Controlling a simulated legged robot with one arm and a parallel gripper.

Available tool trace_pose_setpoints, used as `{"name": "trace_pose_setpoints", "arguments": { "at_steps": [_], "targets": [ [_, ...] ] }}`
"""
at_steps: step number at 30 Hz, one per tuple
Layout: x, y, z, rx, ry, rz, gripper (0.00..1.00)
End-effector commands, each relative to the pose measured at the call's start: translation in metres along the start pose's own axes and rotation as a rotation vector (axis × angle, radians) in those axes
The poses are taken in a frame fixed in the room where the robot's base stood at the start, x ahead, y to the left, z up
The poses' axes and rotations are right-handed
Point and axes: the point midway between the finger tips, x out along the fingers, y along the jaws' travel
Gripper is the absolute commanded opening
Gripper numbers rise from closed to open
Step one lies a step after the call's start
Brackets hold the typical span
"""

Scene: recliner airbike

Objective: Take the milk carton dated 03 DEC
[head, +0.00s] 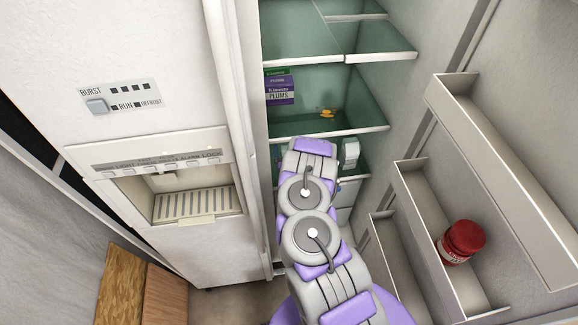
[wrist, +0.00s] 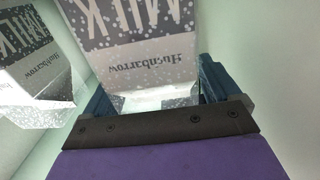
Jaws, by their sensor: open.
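In the wrist view, a grey and white milk carton (wrist: 137,45) with speckles and upside-down lettering lies between the two blue fingers of my gripper (wrist: 155,92). The fingers are open, one on each side of its near end; I cannot tell whether they touch it. A second, similar milk carton (wrist: 38,75) is to the left, outside the fingers and tilted in the picture. No date is readable on either carton. In the head view my arm reaches into the open fridge and hides my gripper.
A glass fridge shelf (head: 345,130) is above my arm, with a purple plums box (head: 280,92) and small orange items (head: 327,113) on it. The open door at right has bins, one holding a red-lidded jar (head: 461,243). The freezer door (head: 165,90) is at left.

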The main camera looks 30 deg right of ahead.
Motion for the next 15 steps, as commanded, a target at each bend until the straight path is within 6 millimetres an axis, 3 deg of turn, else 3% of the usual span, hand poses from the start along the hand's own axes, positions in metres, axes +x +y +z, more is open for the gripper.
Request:
{"name": "trace_pose_setpoints", "arguments": {
  "at_steps": [8, 15],
  "targets": [
    [0.0058, 0.0006, -0.0003, 0.0, 0.0, 0.001, 0.9],
    [0.0057, 0.0007, -0.0002, -0.001, -0.001, 0.001, 0.67]
  ]
}}
